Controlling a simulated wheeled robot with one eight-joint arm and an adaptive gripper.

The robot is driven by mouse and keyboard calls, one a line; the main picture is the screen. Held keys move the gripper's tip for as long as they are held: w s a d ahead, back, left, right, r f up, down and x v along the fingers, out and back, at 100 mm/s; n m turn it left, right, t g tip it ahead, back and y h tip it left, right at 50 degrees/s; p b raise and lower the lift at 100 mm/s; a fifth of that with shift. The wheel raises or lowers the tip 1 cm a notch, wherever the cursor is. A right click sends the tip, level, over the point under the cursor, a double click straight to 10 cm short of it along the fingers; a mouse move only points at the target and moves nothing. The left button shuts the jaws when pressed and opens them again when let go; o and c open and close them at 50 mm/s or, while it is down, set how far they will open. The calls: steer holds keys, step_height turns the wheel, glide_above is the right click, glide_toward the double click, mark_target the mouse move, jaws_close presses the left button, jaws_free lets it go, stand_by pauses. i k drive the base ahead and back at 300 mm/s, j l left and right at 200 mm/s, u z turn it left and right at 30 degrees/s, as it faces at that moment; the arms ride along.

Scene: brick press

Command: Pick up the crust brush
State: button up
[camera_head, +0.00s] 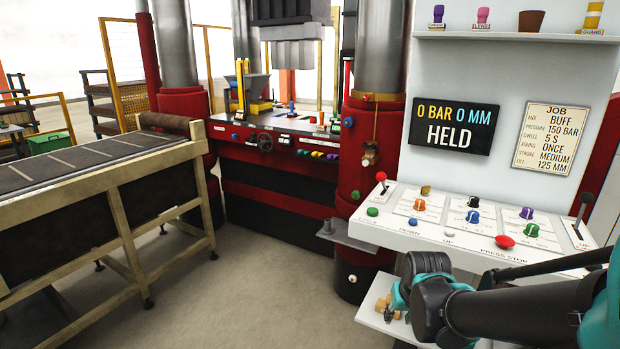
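I cannot make out a clear crust brush in this view. A small brown and tan object (370,156) hangs by a cord on the red press column; it is too small to identify. Some small tan pieces (382,304) lie on a low white shelf (372,325) at the bottom, partly hidden by my arm. My arm reaches in from the right, and its dark end with my gripper (428,290) is over that shelf, in front of the control panel. The fingers are not clearly visible, so I cannot see whether they are open or hold anything.
The white control panel (385,229) with knobs and levers stands just behind my gripper. A small grey ledge (355,237) juts out beside the red press (290,160). A conveyor table (110,180) stands at left. The floor (235,290) between is clear.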

mark_target(292, 114)
steer(key=i+j+u, duration=0.45)
steer(key=i+u, duration=0.2)
steer(key=i, duration=0.2)
steer(key=i+j+u, duration=0.1)
steer(key=i+u, duration=0.25)
steer(key=i, duration=0.1)
